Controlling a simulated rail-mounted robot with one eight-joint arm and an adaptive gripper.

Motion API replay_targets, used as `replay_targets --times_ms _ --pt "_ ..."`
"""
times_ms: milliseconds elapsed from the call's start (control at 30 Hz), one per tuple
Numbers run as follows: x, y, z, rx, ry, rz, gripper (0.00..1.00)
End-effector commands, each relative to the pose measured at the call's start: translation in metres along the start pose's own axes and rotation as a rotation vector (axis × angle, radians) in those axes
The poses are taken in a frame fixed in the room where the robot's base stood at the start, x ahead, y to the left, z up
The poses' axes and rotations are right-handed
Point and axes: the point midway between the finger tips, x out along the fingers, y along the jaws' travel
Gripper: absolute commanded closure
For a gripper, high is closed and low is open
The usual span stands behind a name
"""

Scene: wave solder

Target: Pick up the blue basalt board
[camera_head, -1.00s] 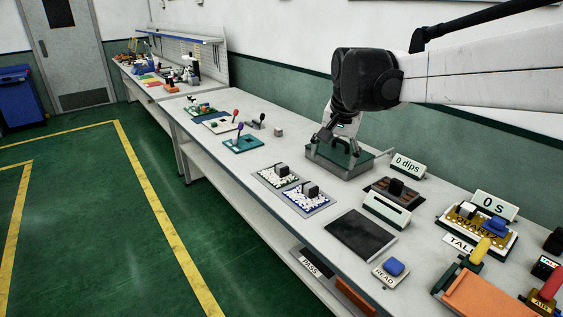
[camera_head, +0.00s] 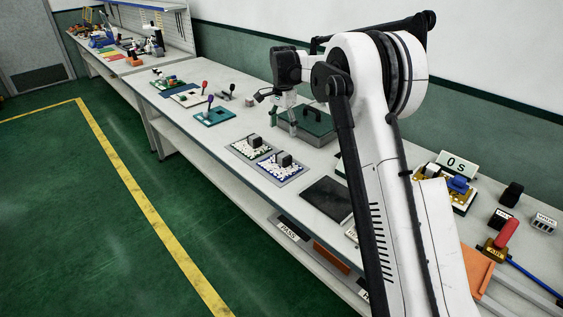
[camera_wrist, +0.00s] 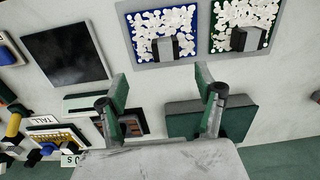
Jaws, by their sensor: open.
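The blue board (camera_head: 281,167), its face covered in white pieces with a dark block handle, lies flat in a grey tray on the bench. It shows at the top of the wrist view (camera_wrist: 164,36). A similar green board (camera_head: 250,147) lies beside it, seen at the upper right of the wrist view (camera_wrist: 241,22). My gripper (camera_head: 283,117) is open and empty above the bench, near the green lidded box. In the wrist view its two fingers (camera_wrist: 163,90) are spread wide, apart from both boards.
The green lidded box (camera_head: 310,122) stands behind the boards. A dark flat plate (camera_head: 327,199) lies to the right of the blue board. My arm hides part of the bench.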

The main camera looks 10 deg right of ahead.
Motion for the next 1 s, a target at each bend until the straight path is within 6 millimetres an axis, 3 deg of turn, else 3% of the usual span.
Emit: replay_targets --times_ms 267,600,1000 --pt "0.026 -0.007 -0.004 0.026 -0.008 0.013 0.33" --pt "0.084 -0.006 -0.004 0.024 -0.008 0.012 0.33" --pt "0.11 -0.008 -0.004 0.024 -0.007 0.012 0.33"
